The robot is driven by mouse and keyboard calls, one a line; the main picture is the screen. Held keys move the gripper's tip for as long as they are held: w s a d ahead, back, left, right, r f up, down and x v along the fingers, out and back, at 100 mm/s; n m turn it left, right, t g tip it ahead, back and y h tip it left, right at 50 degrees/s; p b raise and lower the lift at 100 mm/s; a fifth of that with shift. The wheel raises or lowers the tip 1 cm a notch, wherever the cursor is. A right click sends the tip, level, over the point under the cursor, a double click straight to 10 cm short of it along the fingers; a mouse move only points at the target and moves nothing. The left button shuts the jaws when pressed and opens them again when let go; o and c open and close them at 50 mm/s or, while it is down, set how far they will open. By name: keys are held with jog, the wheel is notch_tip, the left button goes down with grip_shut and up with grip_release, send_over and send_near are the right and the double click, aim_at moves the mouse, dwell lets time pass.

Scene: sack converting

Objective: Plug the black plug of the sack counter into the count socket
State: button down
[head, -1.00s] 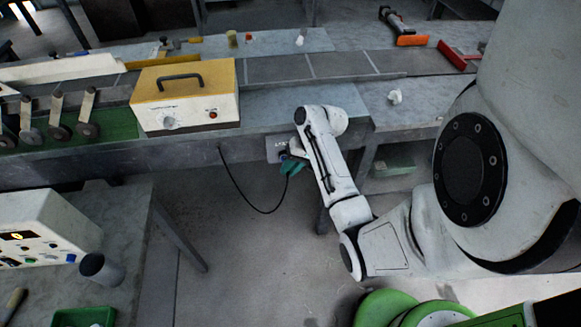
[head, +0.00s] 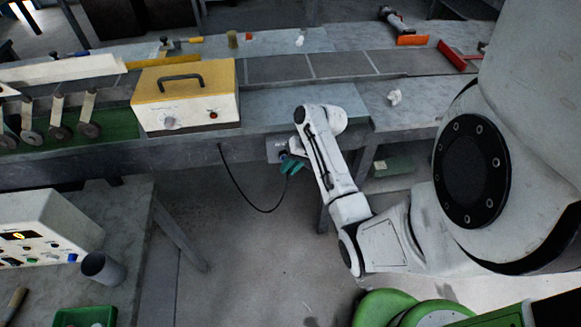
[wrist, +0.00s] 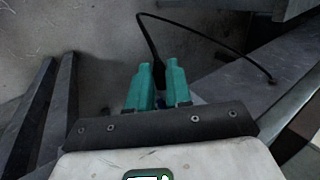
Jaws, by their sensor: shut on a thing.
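My gripper (head: 292,166) has teal fingers and is at the front face of the long bench, right by a grey socket plate (head: 274,149) with a small label. In the wrist view the teal fingers (wrist: 158,88) are close together, shut on the black plug (wrist: 159,74), whose upper part and cable show between them. The front of the plug is hidden, so I cannot tell whether it sits in the socket. The black cable (head: 243,199) hangs in a loop from the bench front to my gripper. In the wrist view the cable (wrist: 205,27) arcs to the right.
A yellow-topped box (head: 185,95) with a black handle stands on the bench above the cable. A nearer table at left holds a white control box (head: 45,230), a grey cup (head: 102,268) and a green tray (head: 85,316). Floor between the tables is clear.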

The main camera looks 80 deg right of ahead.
jog(key=shift+w+d, duration=0.3)
jog(key=shift+d, duration=0.45)
jog(key=c, duration=1)
grip_release()
jog(key=shift+o, duration=0.2)
jog(key=b+v, duration=0.1)
jog(key=v, duration=0.9)
jog(key=shift+s+r, duration=0.15)
jog(key=shift+r, duration=0.2)
jog(key=shift+d, duration=0.1)
